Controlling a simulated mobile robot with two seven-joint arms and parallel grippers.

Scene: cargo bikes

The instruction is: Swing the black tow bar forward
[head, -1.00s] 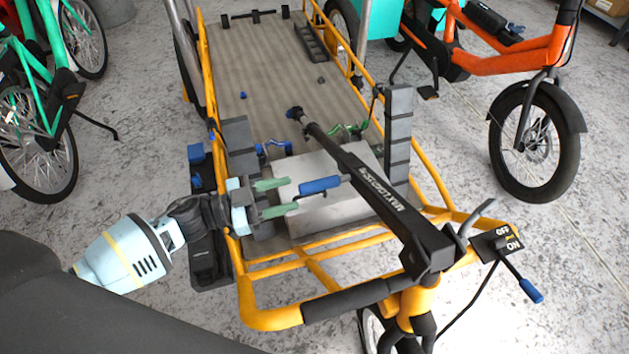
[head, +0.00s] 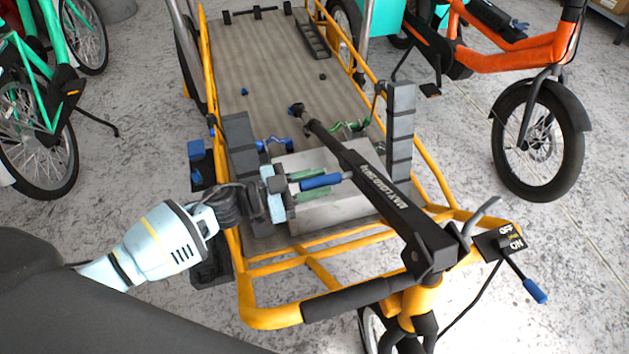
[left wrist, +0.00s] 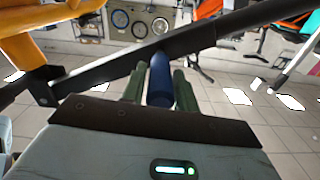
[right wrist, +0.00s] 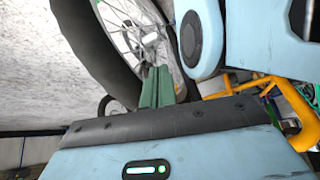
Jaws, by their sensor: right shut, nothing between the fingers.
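The black tow bar (head: 375,187) runs slantwise over the cargo bed, from the bike's front end up to its far tip. A blue handle (head: 321,181) sticks out from its side. My left gripper (head: 318,180) has its green fingers on either side of this handle, apart from each other. In the left wrist view the blue handle (left wrist: 159,82) lies between the two fingers (left wrist: 159,85), with the bar (left wrist: 140,65) crossing beyond; firm contact cannot be made out. My right gripper (right wrist: 157,88) is shut and empty near a spoked wheel (right wrist: 130,35).
The yellow bike frame (head: 270,318) with its black grip surrounds the bed. An ON/OFF switch box (head: 499,243) with a blue-tipped lever (head: 535,290) sits at its right. An orange bike (head: 520,55) stands right, green bikes (head: 40,95) left.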

